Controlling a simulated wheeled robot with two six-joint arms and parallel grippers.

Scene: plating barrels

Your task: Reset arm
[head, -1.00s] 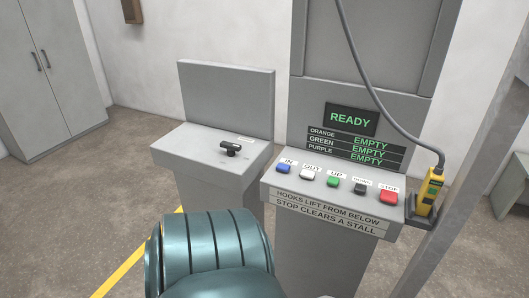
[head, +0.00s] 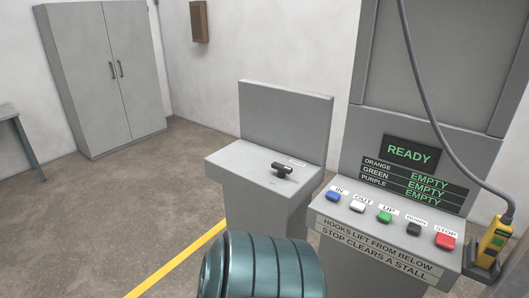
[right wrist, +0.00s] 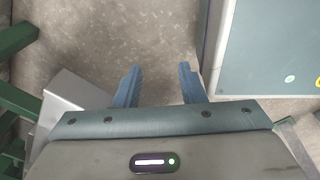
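My right gripper (right wrist: 158,85) shows in the right wrist view with its two blue fingers spread apart and nothing between them. Bare floor lies beneath it. In the head view a rounded teal part of my own arm shows at the bottom middle, in front of the consoles. No gripper fingers show in the head view. My left gripper is not in any view.
A grey pedestal (head: 230,163) bears a black lever handle (head: 282,170). To its right a control console (head: 375,245) has several coloured buttons and a screen (head: 410,152) reading READY, with orange, green and purple EMPTY. A yellow pendant (head: 491,243) hangs at right. Floor at left is clear.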

